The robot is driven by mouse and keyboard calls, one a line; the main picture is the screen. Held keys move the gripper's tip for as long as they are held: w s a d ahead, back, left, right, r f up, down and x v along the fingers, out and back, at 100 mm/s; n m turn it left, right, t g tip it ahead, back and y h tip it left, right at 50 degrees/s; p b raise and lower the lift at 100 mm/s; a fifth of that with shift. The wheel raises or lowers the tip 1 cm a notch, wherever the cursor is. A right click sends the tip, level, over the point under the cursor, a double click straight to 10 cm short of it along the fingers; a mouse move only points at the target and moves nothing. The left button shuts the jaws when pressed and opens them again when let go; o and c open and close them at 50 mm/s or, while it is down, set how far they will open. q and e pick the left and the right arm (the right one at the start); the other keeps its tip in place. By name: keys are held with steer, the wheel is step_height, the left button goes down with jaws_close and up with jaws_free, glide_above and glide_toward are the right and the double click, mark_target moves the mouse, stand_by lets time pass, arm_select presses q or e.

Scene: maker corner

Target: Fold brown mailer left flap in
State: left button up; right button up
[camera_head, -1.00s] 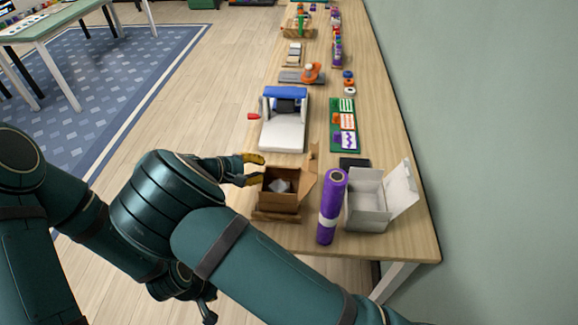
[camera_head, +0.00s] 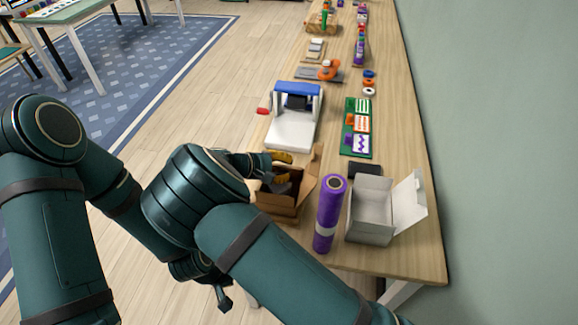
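The brown mailer (camera_head: 285,204) is an open cardboard box on the near part of the workbench. Its right flap (camera_head: 303,188) stands up and leans outward; its left side and left flap are largely hidden by my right gripper and arm. My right gripper (camera_head: 278,170) reaches in from the left over the box's left and back edge. Contact with the flap cannot be told. My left gripper (camera_head: 223,298) shows small and dark, low beside the bench, clear of the box.
A purple roll (camera_head: 329,215) stands close right of the mailer, with an open white box (camera_head: 374,215) beyond it. A black item (camera_head: 365,170) lies behind them. A white and blue machine (camera_head: 294,118) stands behind the mailer. A green board (camera_head: 357,128) lies right of it.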

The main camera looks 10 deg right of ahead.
steer(key=shift+a, duration=0.1)
jaws_close()
steer(key=shift+s+f+t+b, duration=0.15)
steer(key=shift+f+t+b, duration=0.15)
steer(key=shift+b, duration=0.2)
steer(key=shift+s+m+h, duration=0.1)
steer(key=shift+m+h, duration=0.2)
steer(key=shift+m, duration=0.1)
steer(key=shift+r, duration=0.1)
jaws_free()
